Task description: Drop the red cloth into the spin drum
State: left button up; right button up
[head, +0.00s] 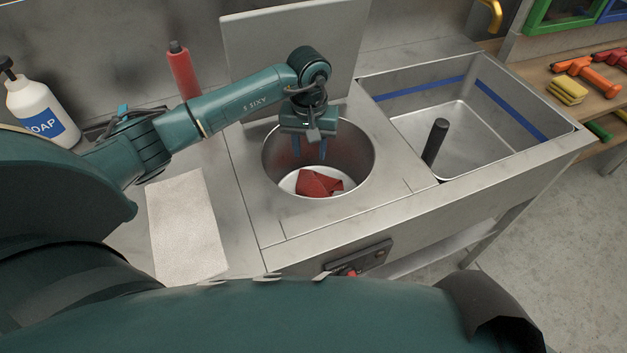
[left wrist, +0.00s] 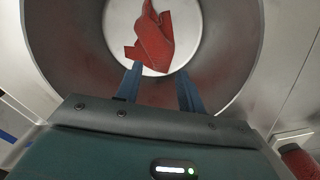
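The red cloth (head: 319,184) lies crumpled on the pale floor of the round metal spin drum (head: 368,158). In the left wrist view the cloth (left wrist: 153,40) lies beyond my fingertips, inside the drum wall (left wrist: 236,60). My left gripper (head: 309,158) points down into the drum mouth, above the cloth. Its two blue fingers (left wrist: 158,85) are spread apart with nothing between them. My right gripper is not in view.
A raised metal lid (head: 290,50) stands behind the drum. A sink (head: 480,140) with a dark upright post (head: 435,142) is to the right. A soap bottle (head: 42,112), a red bottle (head: 184,70) and a pale towel (head: 186,225) are at left.

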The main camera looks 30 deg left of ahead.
pick_arm(q)
jog(key=o, duration=0.3)
jog(key=shift+o, duration=0.6)
jog(key=o, duration=0.6)
notch_tip(320, 180, up, 6)
jog(key=p, duration=0.3)
jog(key=shift+f, duration=0.25)
